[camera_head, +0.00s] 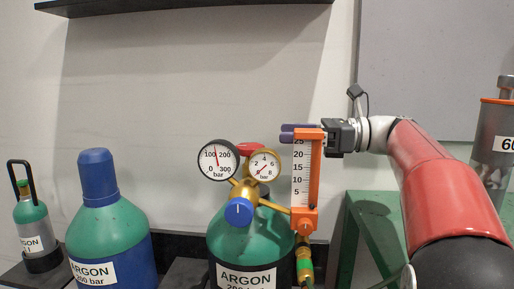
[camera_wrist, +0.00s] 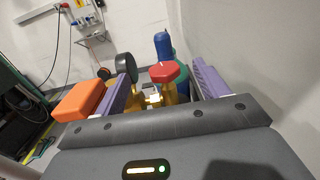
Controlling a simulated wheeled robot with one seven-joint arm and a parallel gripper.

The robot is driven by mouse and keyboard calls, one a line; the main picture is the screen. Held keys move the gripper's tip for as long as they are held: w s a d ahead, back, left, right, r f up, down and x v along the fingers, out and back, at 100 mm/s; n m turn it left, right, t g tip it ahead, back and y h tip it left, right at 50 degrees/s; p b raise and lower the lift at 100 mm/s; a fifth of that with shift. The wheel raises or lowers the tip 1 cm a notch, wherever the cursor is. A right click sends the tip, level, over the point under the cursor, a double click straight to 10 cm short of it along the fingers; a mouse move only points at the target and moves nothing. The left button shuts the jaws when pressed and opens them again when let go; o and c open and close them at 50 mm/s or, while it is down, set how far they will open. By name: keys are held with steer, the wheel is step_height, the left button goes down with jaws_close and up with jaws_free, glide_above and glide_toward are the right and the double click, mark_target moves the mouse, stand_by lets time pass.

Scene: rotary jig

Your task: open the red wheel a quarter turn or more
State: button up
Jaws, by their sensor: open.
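The red wheel (camera_head: 250,149) shows in the head view as a small red cap between and behind two round gauges, on top of the middle green cylinder (camera_head: 232,238). In the wrist view the red wheel (camera_wrist: 164,73) is a faceted red knob above brass fittings, between the two purple fingers and beyond them. My gripper (camera_head: 288,132) is right of the wheel in the head view, at the top of the orange flowmeter (camera_head: 307,180). In the wrist view my gripper (camera_wrist: 163,69) is open, with its fingers spread and nothing held. Contact with the wheel cannot be seen.
The left gauge (camera_head: 218,160) and right gauge (camera_head: 264,166) stand close around the wheel. A blue knob (camera_head: 238,211) is below them. In the wrist view an orange block (camera_wrist: 80,98) is close beside the left finger. A blue-capped cylinder (camera_head: 109,235) stands left. The wall is behind.

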mark_target(257, 145)
steer(key=a+f, duration=0.1)
steer(key=a, duration=0.1)
steer(key=w+a+f, duration=0.1)
steer(key=a, duration=0.2)
steer(key=a+f, duration=0.1)
steer(key=a, duration=0.1)
steer(key=shift+w+a+f+b, duration=0.1)
steer(key=shift+w+a+b, duration=0.1)
steer(key=shift+w+b, duration=0.15)
steer(key=c, duration=1)
steer(key=g, duration=0.1)
steer(key=n+g+p, duration=0.1)
steer(key=shift+w+n+g, duration=0.2)
steer(key=shift+n+g, duration=0.1)
steer(key=shift+o, duration=0.2)
steer(key=n+g, duration=0.3)
steer(key=g, duration=0.1)
steer(key=shift+g, duration=0.3)
